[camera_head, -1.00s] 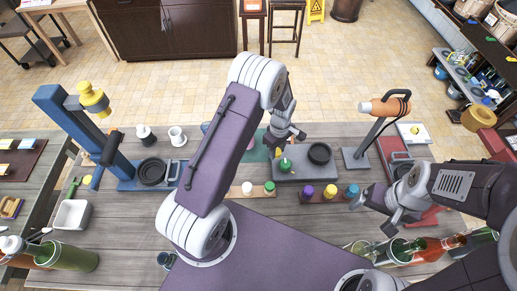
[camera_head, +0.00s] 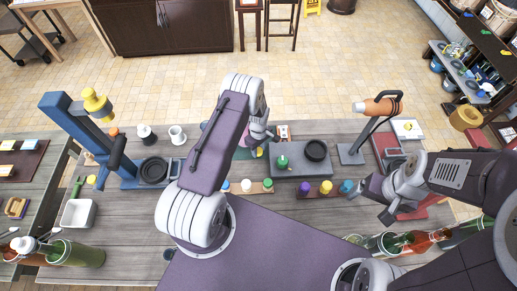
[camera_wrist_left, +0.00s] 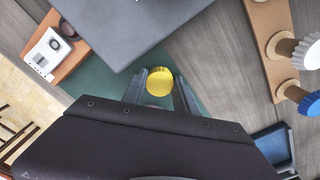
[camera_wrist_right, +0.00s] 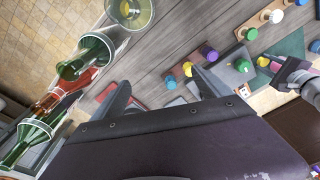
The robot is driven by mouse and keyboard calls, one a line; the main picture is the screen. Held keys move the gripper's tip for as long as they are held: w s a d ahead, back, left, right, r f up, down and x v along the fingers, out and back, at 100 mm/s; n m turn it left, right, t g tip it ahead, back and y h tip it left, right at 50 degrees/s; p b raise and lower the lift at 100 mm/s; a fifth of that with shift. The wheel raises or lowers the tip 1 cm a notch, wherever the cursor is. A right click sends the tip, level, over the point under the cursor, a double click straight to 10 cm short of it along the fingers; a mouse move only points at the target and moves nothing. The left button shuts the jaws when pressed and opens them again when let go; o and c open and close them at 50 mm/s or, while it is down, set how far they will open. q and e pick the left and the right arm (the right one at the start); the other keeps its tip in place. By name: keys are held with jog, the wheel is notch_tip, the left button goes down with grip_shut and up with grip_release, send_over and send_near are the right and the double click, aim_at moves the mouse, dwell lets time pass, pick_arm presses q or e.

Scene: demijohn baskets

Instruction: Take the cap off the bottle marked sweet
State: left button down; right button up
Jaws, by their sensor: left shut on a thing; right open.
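My left gripper (camera_head: 262,143) is shut on a yellow cap. In the left wrist view the round yellow cap (camera_wrist_left: 160,82) sits between the fingertips, above a green mat (camera_wrist_left: 122,88) and apart from the grey block. The grey block (camera_head: 298,173) carries a green-topped item (camera_head: 281,161) and a black ring (camera_head: 316,150). My right gripper (camera_head: 376,200) is open and empty, right of the capped rack; its spread fingers show in the right wrist view (camera_wrist_right: 160,84). I cannot read any marking, so I cannot tell which bottle is marked sweet.
A small rack holds a white cap (camera_head: 246,185) and others beside it; another holds purple (camera_head: 305,188), yellow (camera_head: 326,187) and blue (camera_head: 346,186) caps. Glass bottles (camera_wrist_right: 85,55) lie near my right gripper. An orange tool on a stand (camera_head: 378,106) rises at the right.

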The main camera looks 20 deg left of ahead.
pick_arm(q)
jog(key=shift+f+b, duration=0.2)
jog(key=shift+b, duration=0.1)
jog(key=c, duration=0.9)
grip_release()
jog(key=shift+r, duration=0.1)
jog(key=shift+c, duration=0.2)
